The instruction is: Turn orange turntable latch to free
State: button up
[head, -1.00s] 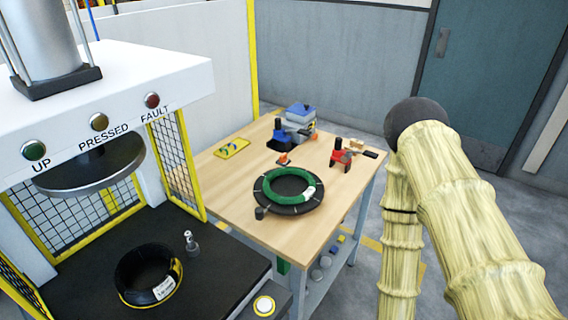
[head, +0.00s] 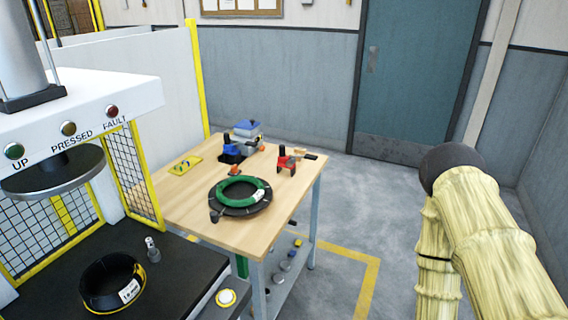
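The black turntable (head: 266,207) lies on the wooden table with a green coil (head: 241,201) on it; the coil carries a white label. A small orange part (head: 234,170), which looks like the turntable latch, sits at the turntable's far edge. It is too small to tell how it is turned. A dark knob (head: 215,216) is at the turntable's near left edge. My arm, in a pale yellow sleeve, shows at the right, well away from the table. My gripper is outside the view.
The wooden table (head: 184,211) also holds a blue-and-grey device (head: 246,136), a red tool (head: 286,160) and a yellow tray (head: 185,165). At the left stands a press (head: 120,90) with a black coil (head: 112,283) on its black bed. Floor right of the table is free.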

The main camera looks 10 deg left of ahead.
aim_at(233, 169)
jog(key=z, duration=1.15)
jog(key=i, duration=1.3)
jog(key=u, duration=2.85)
